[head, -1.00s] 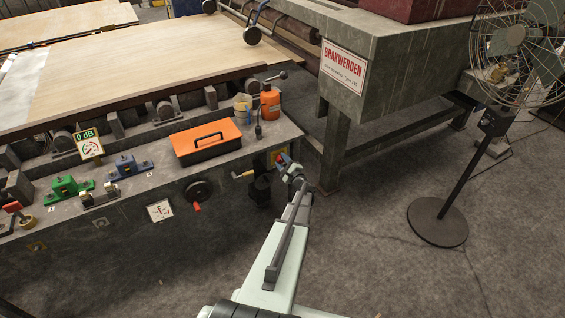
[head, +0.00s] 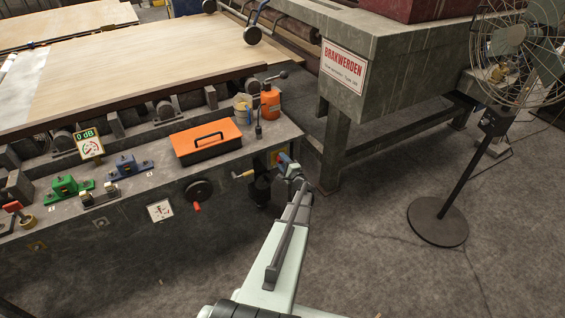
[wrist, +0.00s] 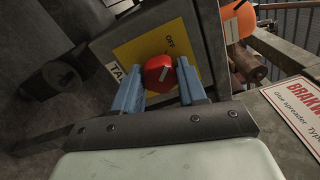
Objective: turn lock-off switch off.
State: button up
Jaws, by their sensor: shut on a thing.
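The lock-off switch is a red knob (wrist: 159,75) with a pale line on its face, set on a yellow plate (wrist: 138,50) marked OFF. In the wrist view, the blue fingers of my gripper (wrist: 160,83) stand on either side of the knob and are shut on it. The pale line points up and to the right in the picture, roughly toward the OFF word. In the head view, my gripper (head: 284,160) is at the right end of the bench front and mostly hides the switch.
A yellow-handled lever (head: 243,174) and a black handwheel (head: 198,190) sit left of my gripper on the bench front. An orange toolbox (head: 205,143) stands on the bench. A grey machine (head: 385,60) with a BRAKWERDEN sign is at the right.

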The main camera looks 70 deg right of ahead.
jog(key=o, duration=1.1)
jog(key=shift+c, duration=0.2)
jog(key=shift+a, duration=0.1)
jog(key=v, duration=1.3)
jog(key=shift+s+a, duration=0.2)
jog(key=shift+s, duration=0.1)
